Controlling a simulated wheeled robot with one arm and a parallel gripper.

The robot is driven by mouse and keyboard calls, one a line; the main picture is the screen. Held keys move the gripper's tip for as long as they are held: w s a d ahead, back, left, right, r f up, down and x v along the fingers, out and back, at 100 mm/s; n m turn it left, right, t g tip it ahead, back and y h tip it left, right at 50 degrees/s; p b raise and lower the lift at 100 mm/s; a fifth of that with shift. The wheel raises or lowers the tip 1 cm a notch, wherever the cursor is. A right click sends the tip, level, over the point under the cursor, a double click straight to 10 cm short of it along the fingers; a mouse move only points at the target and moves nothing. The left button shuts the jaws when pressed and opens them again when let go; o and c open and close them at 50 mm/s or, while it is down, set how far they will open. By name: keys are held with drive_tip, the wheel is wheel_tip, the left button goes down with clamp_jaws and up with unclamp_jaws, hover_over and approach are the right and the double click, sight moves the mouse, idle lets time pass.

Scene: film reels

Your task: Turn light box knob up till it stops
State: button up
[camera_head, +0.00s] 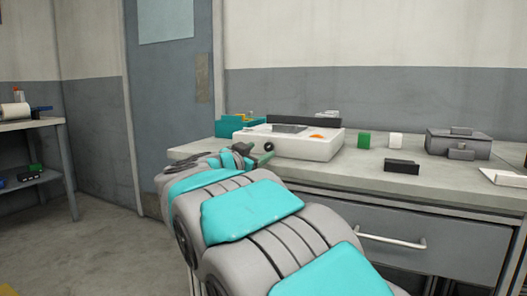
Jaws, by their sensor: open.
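The white light box (318,149) sits on the counter in the middle of the view. A dark round knob (269,146) is on its front face, toward the left end. A grey panel and a small orange item show on its top. My gripper (256,153) is at the end of my grey and teal arm, just left of the knob and close to it. It is open and I see nothing in it. My arm hides part of the gripper. I cannot tell whether a finger touches the knob.
On the counter (345,172), a teal box (232,126) stands behind left. Green (364,140) and white (395,141) blocks, a black block (402,166) and a grey case (458,145) lie to the right. A drawer handle (392,241) sticks out below. A shelf table (35,125) stands far left.

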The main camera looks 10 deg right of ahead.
sight(268, 147)
drive_tip(key=x, duration=0.3)
drive_tip(key=shift+w+d+f, duration=0.1)
drive_tip(key=shift+w+d, duration=0.05)
drive_tip(key=shift+w, duration=0.2)
drive_tip(key=shift+w+d, duration=0.3)
drive_tip(key=shift+w, duration=0.05)
clamp_jaws()
